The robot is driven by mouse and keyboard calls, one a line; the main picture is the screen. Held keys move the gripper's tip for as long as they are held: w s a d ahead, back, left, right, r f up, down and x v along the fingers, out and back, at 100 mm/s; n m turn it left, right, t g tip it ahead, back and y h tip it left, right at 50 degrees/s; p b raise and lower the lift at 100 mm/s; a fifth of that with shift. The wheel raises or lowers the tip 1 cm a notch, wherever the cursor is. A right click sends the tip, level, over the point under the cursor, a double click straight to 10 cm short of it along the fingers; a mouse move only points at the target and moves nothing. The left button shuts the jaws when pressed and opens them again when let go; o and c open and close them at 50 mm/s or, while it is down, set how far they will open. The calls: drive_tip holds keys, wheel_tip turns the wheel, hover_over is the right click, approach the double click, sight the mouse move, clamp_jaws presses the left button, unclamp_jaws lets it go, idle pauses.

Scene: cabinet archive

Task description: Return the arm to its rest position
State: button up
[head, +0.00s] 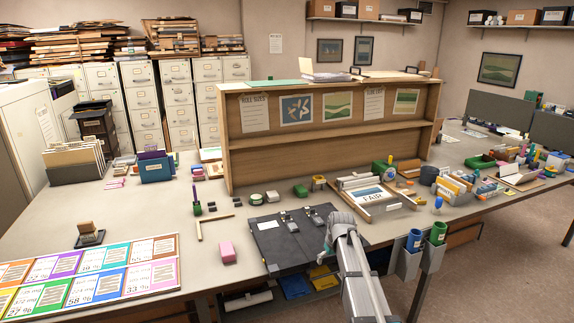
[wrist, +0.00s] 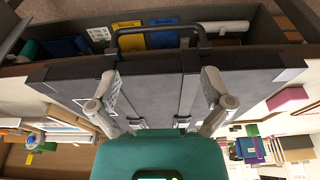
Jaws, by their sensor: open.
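My arm (head: 362,272) reaches in from the lower right of the head view, its bent wrist at the right end of a flat dark grey case (head: 275,243). My gripper (wrist: 160,75) shows in the wrist view with its two fingers spread wide and nothing between them but the case's surface behind. The case (wrist: 150,88) lies flat, with its black carry handle (wrist: 160,32) on the edge at the table front. In the head view my fingers are mostly hidden by the wrist. I cannot tell whether they touch the case.
A wooden shelf unit (head: 325,157) stands behind the case. A framed tray (head: 372,208) and blue and green cups (head: 414,240) are close on my arm's right. A pink block (head: 228,251) lies left of the case. An open compartment with folders (wrist: 165,38) is below the table edge.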

drive_tip(key=s+a+m+g, duration=0.1)
drive_tip(key=s+m+g, duration=0.1)
drive_tip(key=s, duration=2.3)
drive_tip(key=shift+s+f+m+h, duration=0.2)
drive_tip(key=shift+s+m+h, duration=0.2)
drive_tip(key=shift+m, duration=0.3)
drive_tip(key=shift+w+a, duration=0.1)
drive_tip(key=shift+w, duration=0.35)
drive_tip(key=c, duration=0.6)
drive_tip(key=w+n, duration=0.1)
drive_tip(key=w, duration=0.2)
drive_tip(key=w+n, duration=0.1)
drive_tip(key=w, duration=0.2)
drive_tip(key=shift+w+f, duration=0.2)
drive_tip(key=shift+w, duration=0.05)
clamp_jaws()
drive_tip(key=w+n, duration=0.2)
drive_tip(key=w, duration=0.5)
drive_tip(key=w+n+b, duration=0.1)
drive_tip(key=w+n, duration=0.2)
drive_tip(key=w, duration=0.4)
drive_tip(key=w+f+n, duration=0.1)
drive_tip(key=w+n, duration=0.1)
drive_tip(key=w, duration=0.6)
drive_tip(key=shift+n, duration=0.3)
drive_tip(key=shift+f+b, duration=0.15)
drive_tip(key=shift+b, duration=0.15)
drive_tip(key=shift+f+b, duration=2.15)
drive_tip(key=shift+f+b, duration=0.8)
drive_tip(key=shift+b, duration=0.05)
